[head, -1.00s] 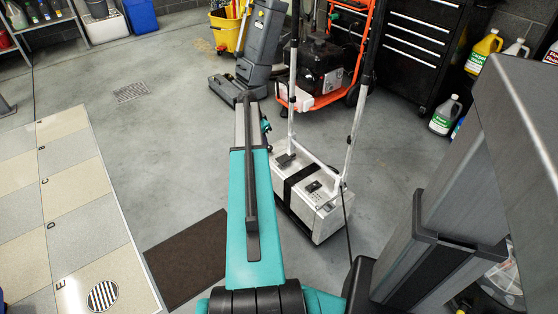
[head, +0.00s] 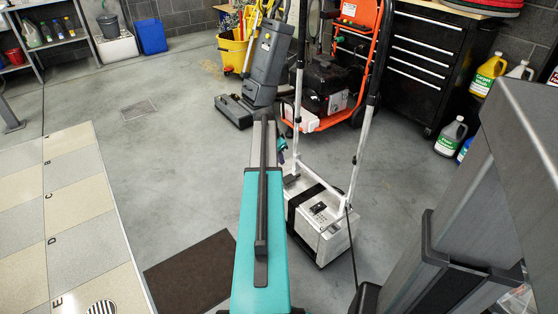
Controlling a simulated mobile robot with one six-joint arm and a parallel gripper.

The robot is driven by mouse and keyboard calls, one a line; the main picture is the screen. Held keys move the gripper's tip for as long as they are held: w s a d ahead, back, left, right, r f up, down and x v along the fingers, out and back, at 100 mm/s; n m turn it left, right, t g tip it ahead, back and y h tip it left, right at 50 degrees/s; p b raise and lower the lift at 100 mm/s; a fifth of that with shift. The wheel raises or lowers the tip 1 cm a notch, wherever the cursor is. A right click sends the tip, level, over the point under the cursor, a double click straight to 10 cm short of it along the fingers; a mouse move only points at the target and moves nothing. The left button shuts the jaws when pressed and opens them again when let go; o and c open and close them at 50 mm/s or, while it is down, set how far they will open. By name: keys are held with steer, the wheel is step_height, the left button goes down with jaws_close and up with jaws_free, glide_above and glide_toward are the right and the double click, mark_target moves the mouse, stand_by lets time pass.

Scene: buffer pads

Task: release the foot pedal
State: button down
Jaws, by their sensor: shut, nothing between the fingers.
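A silver-white box-shaped floor machine (head: 334,243) with a black band and two upright poles stands on the floor right of my arm. A small black part (head: 291,179) sticks out at its upper left edge; it may be the foot pedal, but it is too small to tell whether it is pressed. My teal arm reaches away from the camera up the middle of the picture. A small teal and dark piece of my wrist shows beside its far end, close to that black part. My gripper's fingers are hidden behind the arm.
A grey upright machine (head: 264,68) stands beyond my arm. An orange-framed machine (head: 360,20) and a black tool chest (head: 435,50) stand behind. A brown mat (head: 188,277) and a tiled panel (head: 85,238) lie left. Jugs (head: 450,138) stand at right. Open floor lies at left centre.

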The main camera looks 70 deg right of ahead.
mark_target(286, 179)
steer(key=b+x, duration=0.1)
steer(key=x, duration=0.6)
steer(key=b+x, duration=0.1)
steer(key=x, duration=0.3)
steer(key=shift+w+a+f+b, duration=0.3)
steer(key=shift+f, duration=0.05)
steer(key=shift+s, duration=0.1)
